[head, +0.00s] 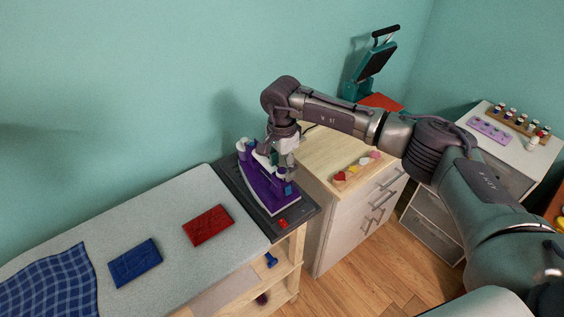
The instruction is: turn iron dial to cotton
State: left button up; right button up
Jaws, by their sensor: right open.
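A purple iron (262,188) with a pale soleplate edge sits on a dark rest (285,214) at the right end of the grey-topped ironing table (160,215). My right gripper (276,164) reaches down from above, over the iron's upper part, with its jaws open. Whether the fingers touch the iron cannot be told. The iron's dial and its markings cannot be made out; the gripper covers part of the iron's top. A small blue part (289,189) shows near the iron's front. My left gripper is not in view.
A red folded cloth (208,225), a blue folded cloth (135,263) and a blue checked cloth (55,285) lie on the table. A wooden-topped cabinet (320,155) stands close at right, with a teal press (372,65) behind. A white cabinet (518,150) is farther right.

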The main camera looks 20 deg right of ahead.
jog(key=shift+f, duration=0.15)
grip_shut()
dwell(0.4)
